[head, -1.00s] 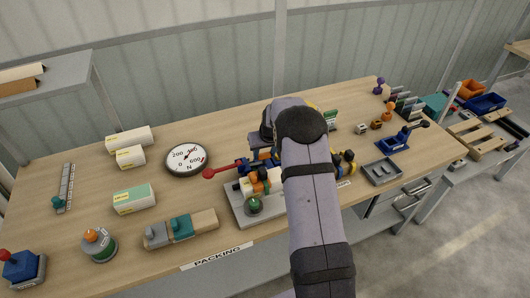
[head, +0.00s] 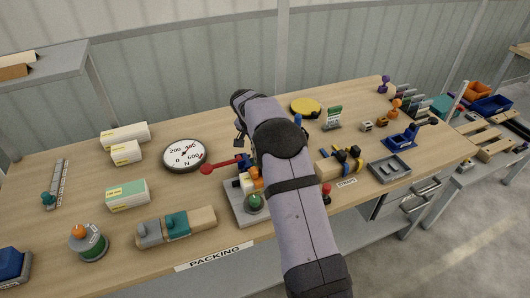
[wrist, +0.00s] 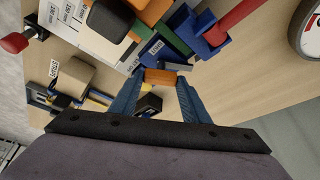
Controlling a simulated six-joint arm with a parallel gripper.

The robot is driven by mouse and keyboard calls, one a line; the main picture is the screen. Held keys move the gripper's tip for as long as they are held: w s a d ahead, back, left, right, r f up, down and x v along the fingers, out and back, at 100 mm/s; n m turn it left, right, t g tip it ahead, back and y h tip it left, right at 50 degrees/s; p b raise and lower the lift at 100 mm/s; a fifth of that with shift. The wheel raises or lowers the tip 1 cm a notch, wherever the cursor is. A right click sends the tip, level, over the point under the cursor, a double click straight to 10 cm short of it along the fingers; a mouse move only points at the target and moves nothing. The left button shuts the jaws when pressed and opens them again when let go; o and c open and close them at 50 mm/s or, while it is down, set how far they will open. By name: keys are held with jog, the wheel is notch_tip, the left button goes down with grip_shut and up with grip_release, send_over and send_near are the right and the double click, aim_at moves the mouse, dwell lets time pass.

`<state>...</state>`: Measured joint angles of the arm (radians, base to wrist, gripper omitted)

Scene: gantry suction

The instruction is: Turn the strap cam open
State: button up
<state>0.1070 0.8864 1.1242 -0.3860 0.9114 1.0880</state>
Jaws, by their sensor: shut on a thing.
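In the wrist view my gripper's two blue fingers (wrist: 162,94) are closed around a small orange piece (wrist: 162,77), which looks like the strap cam. A grey part lies just beyond it, by a small white label. A blue body (wrist: 205,36) with a red lever (wrist: 238,16) is beside it, to the upper right. In the head view the red lever (head: 220,165) points left from the fixture on its grey base plate (head: 244,217). My arm hides the fingertips and part of the fixture there.
A round dial (head: 186,155) stands left of the red lever. A block with grey and teal parts (head: 175,226) lies front left. Right of my arm are a wooden block with blue and yellow parts (head: 338,163) and a grey tray (head: 389,169). A yellow disc (head: 306,107) is behind.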

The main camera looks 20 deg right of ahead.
jog(key=m, duration=0.1)
jog(key=m+g+p, duration=0.1)
jog(key=m, duration=0.1)
jog(key=shift+w+r+m+h, duration=0.2)
jog(key=shift+m+h, duration=0.1)
jog(key=shift+m+g+p, duration=0.7)
jog(key=shift+m+p, duration=0.5)
jog(key=shift+p, duration=0.05)
jog(key=shift+f+m+p, duration=0.1)
jog(key=shift+m+p, duration=0.2)
jog(key=shift+m, duration=0.1)
jog(key=o, duration=1)
jog(key=shift+o, duration=0.2)
jog(key=v, duration=0.7)
jog(key=shift+a, duration=0.1)
